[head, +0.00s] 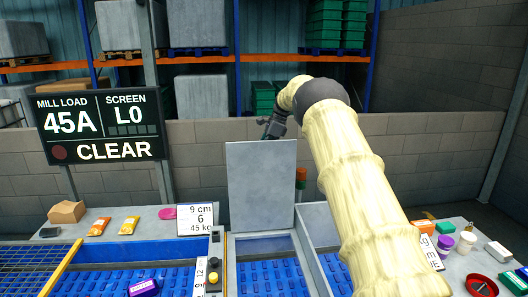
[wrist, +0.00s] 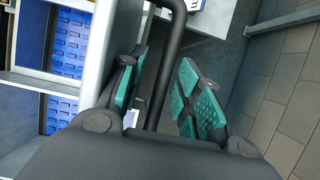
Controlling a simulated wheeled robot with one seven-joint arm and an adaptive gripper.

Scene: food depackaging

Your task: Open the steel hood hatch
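The steel hood hatch (head: 262,185) is a plain grey panel standing upright above the blue-floored bays in the head view. My gripper (head: 270,131) is at its top edge, partly hidden behind it. In the wrist view, my gripper (wrist: 164,92) has its two teal-padded fingers apart. A black bar-like handle (wrist: 170,60) runs between the fingers, with a visible gap to the right pad. Contact with the left pad is unclear. The pale hatch edge (wrist: 106,50) is just left of the left finger. The handle is hidden in the head view.
Blue-floored bays (head: 265,273) lie below the hatch. A sign (head: 101,125) reads 45A, L0, CLEAR. A block wall (head: 440,150) stands behind.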

